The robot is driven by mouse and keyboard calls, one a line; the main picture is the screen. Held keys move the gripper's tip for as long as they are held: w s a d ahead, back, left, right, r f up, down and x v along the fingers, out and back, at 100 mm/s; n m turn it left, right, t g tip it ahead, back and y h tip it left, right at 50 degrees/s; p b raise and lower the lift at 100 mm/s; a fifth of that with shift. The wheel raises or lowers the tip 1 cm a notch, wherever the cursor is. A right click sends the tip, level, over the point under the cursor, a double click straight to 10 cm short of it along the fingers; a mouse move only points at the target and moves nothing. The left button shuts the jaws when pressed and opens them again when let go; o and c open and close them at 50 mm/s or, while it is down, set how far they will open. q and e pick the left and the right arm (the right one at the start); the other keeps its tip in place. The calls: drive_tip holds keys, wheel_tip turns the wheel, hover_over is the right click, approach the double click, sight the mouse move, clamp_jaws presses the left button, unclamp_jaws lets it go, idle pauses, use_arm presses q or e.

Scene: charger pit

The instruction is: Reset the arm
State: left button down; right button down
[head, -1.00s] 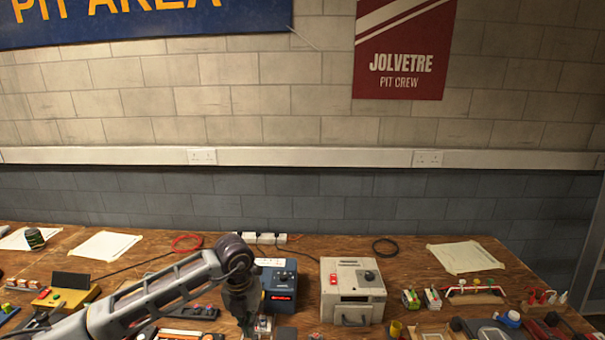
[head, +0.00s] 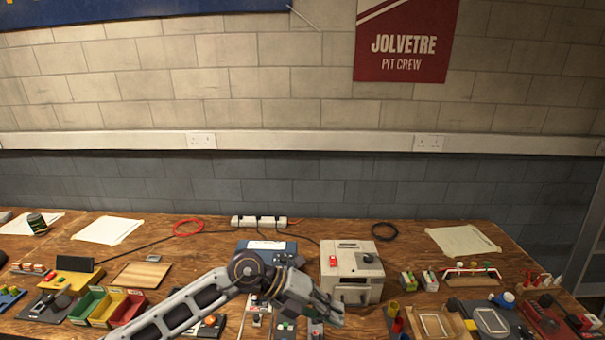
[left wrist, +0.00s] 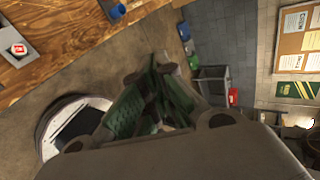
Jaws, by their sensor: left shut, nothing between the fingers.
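My left arm comes in from the lower left in the head view. Its gripper (head: 325,308) is over the front part of the bench, in front of the cream box (head: 352,262) and right of the blue box (head: 268,246). The gripper points to the right. In the left wrist view the dark fingers with green pads (left wrist: 152,105) are together with nothing held. That view looks past the bench edge to the floor. My right gripper does not show in either view.
The wooden bench (head: 470,225) carries many small devices. Coloured bins (head: 108,306) stand at left, and a power strip (head: 258,221) lies at the back. Boards and switches sit at right. In the left wrist view, floor (left wrist: 120,75) shows beyond the bench edge.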

use_arm(q)
drive_tip(key=d+r+n+t+h, duration=0.2)
drive_tip(key=d+r+h, duration=0.3)
drive_tip(key=r, duration=0.5)
drive_tip(key=w+a+r+n+t+h, duration=0.3)
drive_tip(key=a+r+n+t+h, duration=0.1)
drive_tip(key=r+n+t, duration=0.3)
drive_tip(key=w+a+n+t+y, duration=0.55)
drive_tip(key=a+n+t, duration=0.25)
drive_tip(key=n+t, duration=0.25)
drive_tip(key=w+a+f+n+y, duration=0.2)
drive_tip(key=a+f+n+y, duration=0.9)
drive_tip(key=a+n+y, duration=0.25)
drive_tip(key=s+a+f+n+g+y, duration=0.2)
drive_tip(key=s+a+f+g, duration=0.3)
drive_tip(key=f, duration=0.4)
drive_tip(key=s+a+f+n+g, duration=0.1)
drive_tip(key=s+a+f+g, duration=0.1)
drive_tip(key=s+f+g, duration=0.45)
drive_tip(key=s+a+f+g, duration=0.25)
drive_tip(key=s+f, duration=0.45)
drive_tip(key=s, duration=0.5)
drive_tip(key=s+f+g, duration=0.2)
drive_tip(key=s+f, duration=0.1)
drive_tip(key=f, duration=3.1)
drive_tip(key=s+a+f+g, duration=0.1)
drive_tip(key=s+a+f, duration=0.2)
drive_tip(key=s+f, duration=1.6)
drive_tip(key=s, duration=0.3)
drive_tip(key=shift+h, duration=0.3)
